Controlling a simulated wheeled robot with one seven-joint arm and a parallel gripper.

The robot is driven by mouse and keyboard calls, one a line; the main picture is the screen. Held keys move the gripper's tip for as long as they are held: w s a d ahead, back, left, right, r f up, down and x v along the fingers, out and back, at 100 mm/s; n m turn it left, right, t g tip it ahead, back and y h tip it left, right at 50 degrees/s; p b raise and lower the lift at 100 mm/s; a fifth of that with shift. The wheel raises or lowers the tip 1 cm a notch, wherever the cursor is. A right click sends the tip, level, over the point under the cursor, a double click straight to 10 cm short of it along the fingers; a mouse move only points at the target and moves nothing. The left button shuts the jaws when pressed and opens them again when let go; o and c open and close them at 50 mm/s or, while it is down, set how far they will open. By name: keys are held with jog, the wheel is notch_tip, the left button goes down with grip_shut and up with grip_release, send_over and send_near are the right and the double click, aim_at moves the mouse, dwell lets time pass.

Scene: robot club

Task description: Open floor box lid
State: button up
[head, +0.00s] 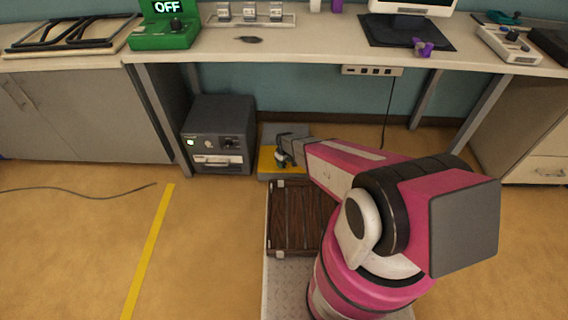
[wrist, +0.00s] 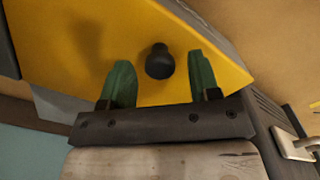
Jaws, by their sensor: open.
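The floor box (head: 283,131) is a low grey box under the bench with a yellow lid (head: 265,160). In the wrist view the yellow lid (wrist: 150,30) fills the upper part, with a round black knob (wrist: 159,62) standing on it. My gripper (wrist: 161,76) is open, with one green finger on each side of the knob. A gap shows between the knob and each finger. In the head view my gripper (head: 281,157) is over the lid, and my arm hides part of the box. The lid appears shut.
A dark grey cabinet unit (head: 219,135) with a green light stands just left of the box. The workbench (head: 330,48) spans above, with table legs on both sides. A brown slatted wooden thing (head: 290,218) lies in front of the box. The floor at left is mostly clear, with a cable (head: 80,192).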

jog(key=shift+f, duration=0.15)
grip_shut()
jog(key=w, duration=1.8)
jog(key=shift+d, duration=0.3)
grip_release()
notch_tip(320, 180, up, 11)
jog(key=shift+f, duration=0.1)
